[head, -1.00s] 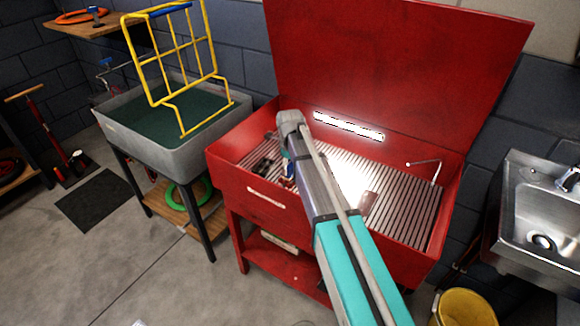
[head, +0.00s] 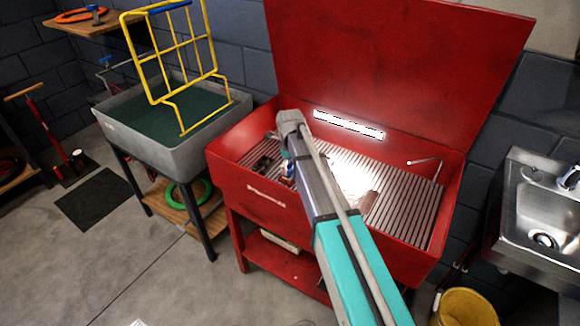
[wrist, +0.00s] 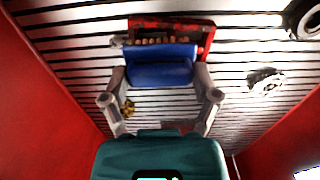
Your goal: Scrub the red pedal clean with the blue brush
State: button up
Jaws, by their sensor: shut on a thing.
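In the wrist view my gripper (wrist: 161,78) is shut on the blue brush (wrist: 160,66), with one grey finger on each side. Its brown bristles (wrist: 158,41) face the red pedal (wrist: 207,38). The bristles are at or against the pedal; I cannot tell how firmly. The brush hides much of the pedal, and I cannot judge how dirty it is. In the head view my arm reaches into the red wash basin (head: 262,203) and hides most of the gripper, brush and pedal.
The basin has a slatted floor (head: 405,215) and a raised lid (head: 400,60). A grey toothed part (wrist: 265,82), a dark ring (wrist: 304,18) and a small yellow piece (wrist: 128,108) show around the gripper. A grey tub (head: 190,150) and a steel sink (head: 545,215) flank the basin.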

jog(key=shift+f, duration=0.2)
jog(key=shift+w, duration=0.1)
dwell(0.4)
jog(key=shift+w+d, duration=0.55)
jog(key=shift+w, duration=0.2)
jog(key=shift+s, duration=0.15)
dwell(0.3)
jog(key=shift+s+a, duration=0.55)
jog(key=shift+s, duration=0.2)
jog(key=shift+s+a, duration=0.55)
jog(key=shift+s, duration=0.2)
jog(key=shift+w+d, duration=0.1)
jog(key=shift+w, duration=0.05)
jog(key=shift+w+d, duration=0.55)
jog(key=shift+w, duration=0.2)
jog(key=shift+w+d, duration=0.5)
jog(key=shift+w, duration=0.25)
jog(key=shift+s, duration=0.1)
